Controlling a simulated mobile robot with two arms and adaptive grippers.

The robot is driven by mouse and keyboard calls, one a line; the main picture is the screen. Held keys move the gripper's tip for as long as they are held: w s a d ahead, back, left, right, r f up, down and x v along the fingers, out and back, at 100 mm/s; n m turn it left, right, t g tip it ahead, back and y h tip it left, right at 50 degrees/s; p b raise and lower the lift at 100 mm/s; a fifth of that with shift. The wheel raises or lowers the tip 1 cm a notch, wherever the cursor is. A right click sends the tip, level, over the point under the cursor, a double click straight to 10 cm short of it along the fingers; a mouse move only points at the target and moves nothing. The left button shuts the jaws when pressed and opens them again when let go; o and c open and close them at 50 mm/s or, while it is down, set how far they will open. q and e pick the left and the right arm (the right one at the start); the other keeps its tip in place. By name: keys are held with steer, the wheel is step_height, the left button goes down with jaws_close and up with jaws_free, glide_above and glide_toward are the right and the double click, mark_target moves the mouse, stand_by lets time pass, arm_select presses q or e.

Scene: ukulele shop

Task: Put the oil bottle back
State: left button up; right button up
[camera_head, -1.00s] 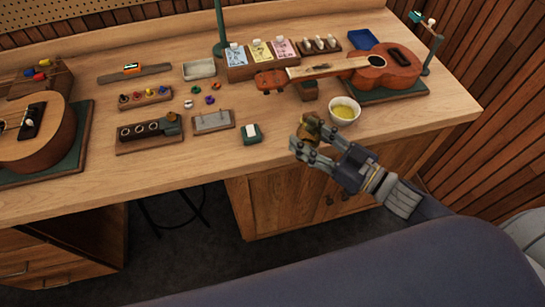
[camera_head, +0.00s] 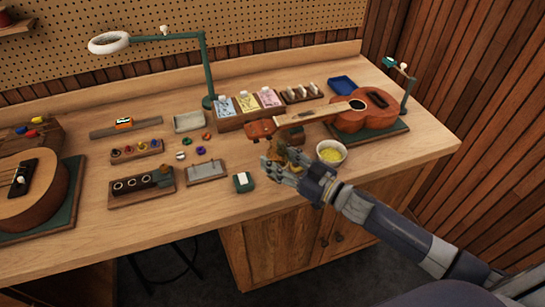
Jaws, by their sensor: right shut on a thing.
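My right gripper (camera_head: 276,168) is shut on a small amber-brown bottle (camera_head: 281,147), taken as the oil bottle. It holds the bottle near the front of the workbench, below the neck of a ukulele (camera_head: 368,108) and left of a white bowl (camera_head: 331,151) with yellow contents. The fingers hide much of the bottle. A small dark wooden holder (camera_head: 297,134) stands just behind the bottle, partly covered by it. I cannot tell whether bottle and holder touch. My left gripper is not in view.
A wooden rack (camera_head: 248,118) with several coloured packets stands behind. The ukulele's neck reaches left over the area by my gripper. A green-and-white block (camera_head: 243,182) sits near the front edge. A lamp (camera_head: 208,75) rises at the back. Bare wood (camera_head: 225,222) runs along the front.

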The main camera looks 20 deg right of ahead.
mark_target(272, 160)
steer(key=w, duration=0.3)
steer(key=shift+w+a+f+p, duration=0.2)
steer(key=shift+a+f+p, duration=0.05)
steer(key=shift+f+p, duration=0.1)
step_height(272, 160, down, 3)
steer(key=shift+r, duration=0.15)
steer(key=shift+f, duration=0.2)
steer(key=shift+f, duration=0.15)
steer(key=o, duration=1.2)
steer(key=shift+s, duration=0.1)
